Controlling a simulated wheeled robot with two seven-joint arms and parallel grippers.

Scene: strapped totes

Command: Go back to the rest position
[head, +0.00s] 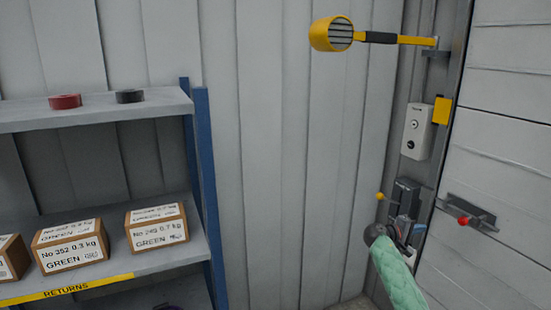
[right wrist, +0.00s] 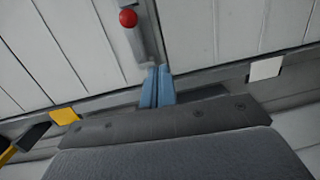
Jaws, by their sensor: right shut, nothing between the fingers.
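My right gripper (head: 408,205) is at the lower right in the head view, beside the edge of the grey panelled door, at the end of my arm with the green sleeve. In the right wrist view its two blue fingers (right wrist: 157,88) are together and empty. A door handle with a red knob (head: 465,221) is to the right of the gripper in the head view. It also shows just beyond the fingertips in the wrist view, where the red knob (right wrist: 128,18) is apart from them. My left gripper is not in view.
A yellow lamp arm (head: 400,39) juts from the right. A grey box (head: 417,131) is below it. The middle wall is clear.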

